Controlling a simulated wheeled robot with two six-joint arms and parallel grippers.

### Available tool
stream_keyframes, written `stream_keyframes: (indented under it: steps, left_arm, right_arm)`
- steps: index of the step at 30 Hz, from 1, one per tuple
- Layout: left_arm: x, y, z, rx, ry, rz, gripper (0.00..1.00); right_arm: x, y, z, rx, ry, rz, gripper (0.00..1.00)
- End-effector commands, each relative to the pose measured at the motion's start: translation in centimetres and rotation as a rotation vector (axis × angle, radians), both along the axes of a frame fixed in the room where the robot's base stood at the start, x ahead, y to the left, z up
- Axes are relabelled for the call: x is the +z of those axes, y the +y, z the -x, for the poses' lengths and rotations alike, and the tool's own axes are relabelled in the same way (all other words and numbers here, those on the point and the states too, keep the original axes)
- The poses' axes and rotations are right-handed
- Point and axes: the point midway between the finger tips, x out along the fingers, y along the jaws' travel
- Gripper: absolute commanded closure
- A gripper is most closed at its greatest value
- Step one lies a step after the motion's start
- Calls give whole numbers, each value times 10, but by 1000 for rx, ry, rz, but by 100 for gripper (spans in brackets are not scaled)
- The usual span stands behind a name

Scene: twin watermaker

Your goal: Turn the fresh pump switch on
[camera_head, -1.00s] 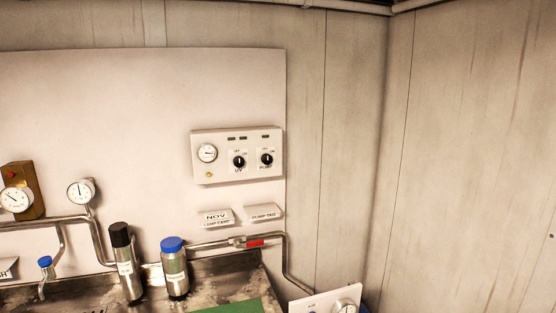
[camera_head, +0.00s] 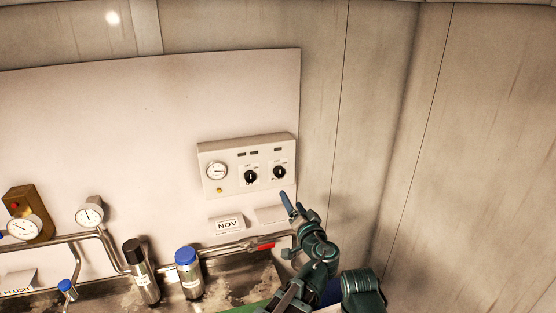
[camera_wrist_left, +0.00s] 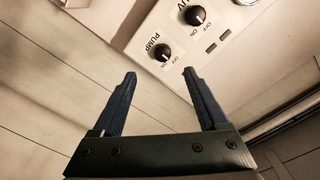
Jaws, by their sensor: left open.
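A white control panel (camera_head: 225,160) on the wall board carries two black rotary knobs. The right one is the pump knob (camera_head: 279,172); in the left wrist view this knob (camera_wrist_left: 162,52) is marked PUMP, with OFF and ON beside it. I cannot tell for sure which mark it points to. The UV knob (camera_head: 250,177) is left of it and also shows in the left wrist view (camera_wrist_left: 195,15). My left gripper (camera_head: 289,203) is open and empty, just below the panel's lower right corner. In the wrist view its fingertips (camera_wrist_left: 159,73) are apart, with the pump knob beyond the gap.
A round gauge (camera_head: 216,171) sits on the panel's left. Below are a NOV label block (camera_head: 227,224), a pipe with a red-handled valve (camera_head: 260,247), a black-capped bottle (camera_head: 140,270) and a blue-capped bottle (camera_head: 189,272). The wall right of the panel is bare.

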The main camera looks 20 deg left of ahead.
Motion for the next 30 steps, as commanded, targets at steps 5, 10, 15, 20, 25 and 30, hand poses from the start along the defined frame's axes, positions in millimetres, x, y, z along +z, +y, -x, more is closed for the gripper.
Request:
stream_keyframes:
  steps: [5,10,15,20,25,30]
  left_arm:
    - [8,-2,-3,-15,-17,-15,24]
    - [8,3,-13,-11,-15,-15,24]
    - [7,19,-40,-8,-15,-15,24]
    - [7,37,-69,-9,-15,-15,24]
    - [7,53,-94,-9,-15,-15,24]
    - [7,64,-111,-11,-15,-15,24]
  right_arm:
    - [3,0,0,-1,0,0,50]
    - [3,0,0,0,0,0,50]
    - [3,0,0,0,0,0,50]
    - [3,0,0,0,0,0,50]
    - [3,0,0,0,0,0,50]
    - [3,0,0,0,0,0,50]
